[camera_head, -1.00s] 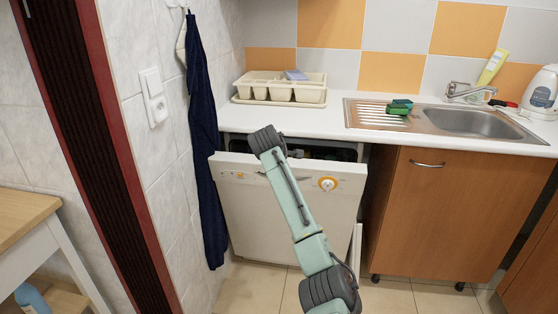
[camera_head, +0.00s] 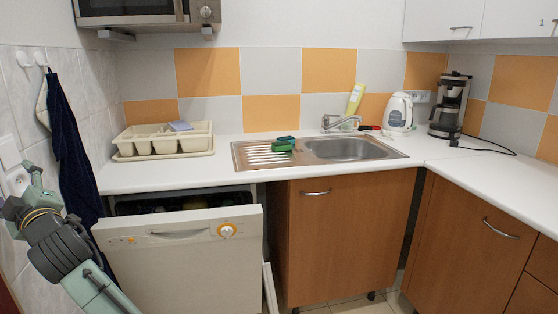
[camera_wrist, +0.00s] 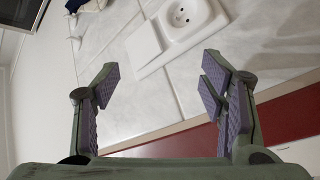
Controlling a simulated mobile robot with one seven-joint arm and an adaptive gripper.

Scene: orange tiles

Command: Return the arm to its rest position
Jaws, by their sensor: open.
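My gripper (camera_wrist: 160,88) is open and empty in the wrist view, its two fingers spread with purple pads. Beyond it are the tiled wall and a white socket plate (camera_wrist: 178,28). In the head view, my arm is raised at the lower left, with the gripper (camera_head: 22,185) in front of the left wall, beside the hanging dark blue cloth (camera_head: 68,150). I cannot tell how far the fingers are from the wall.
The dishwasher (camera_head: 185,265) has its door tilted slightly open. A dish rack (camera_head: 165,143), sink (camera_head: 350,149), kettle (camera_head: 397,113) and coffee maker (camera_head: 449,105) stand along the counter (camera_head: 225,170). A microwave (camera_head: 140,12) hangs above. The counter's right stretch is mostly clear.

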